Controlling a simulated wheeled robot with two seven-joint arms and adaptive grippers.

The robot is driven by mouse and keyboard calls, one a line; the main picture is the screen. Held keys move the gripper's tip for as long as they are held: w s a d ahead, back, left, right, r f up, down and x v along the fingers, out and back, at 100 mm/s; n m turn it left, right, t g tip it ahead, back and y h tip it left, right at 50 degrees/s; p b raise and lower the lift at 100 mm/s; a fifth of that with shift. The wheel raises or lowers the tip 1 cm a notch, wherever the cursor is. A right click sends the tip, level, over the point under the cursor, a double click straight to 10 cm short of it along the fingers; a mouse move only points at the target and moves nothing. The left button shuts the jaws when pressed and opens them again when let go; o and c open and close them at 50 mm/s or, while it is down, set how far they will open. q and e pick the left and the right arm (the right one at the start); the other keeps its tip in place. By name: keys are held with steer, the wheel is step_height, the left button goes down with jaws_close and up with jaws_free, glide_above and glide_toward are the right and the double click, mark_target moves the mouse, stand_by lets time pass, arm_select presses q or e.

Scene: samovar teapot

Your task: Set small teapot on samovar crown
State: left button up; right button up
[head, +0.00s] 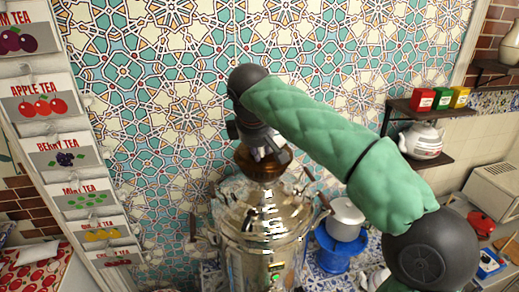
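The metal samovar (258,235) stands below the middle of the head view, shiny and patterned. A glossy reddish-brown rounded piece (262,168) sits at its top; I cannot tell whether it is the samovar's crown or a small teapot. My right gripper (266,152) points down right over this piece, its fingers seeming to touch or overlap it. The wrist hides much of the fingers, so I cannot tell their opening or any grasp. A white teapot with a coloured band (421,141) stands on a wall shelf at the right. My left gripper is out of view.
A pale lidded pot (344,217) stands on a blue stand (336,252) just right of the samovar. Red, green and yellow boxes (441,98) sit on the upper shelf (400,108). A tea-label rack (75,160) stands at the left. A tiled wall is behind.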

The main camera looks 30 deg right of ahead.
steer(key=shift+o, duration=0.5)
steer(key=shift+f, duration=0.1)
steer(key=v, duration=1.2)
steer(key=shift+s+a, duration=0.1)
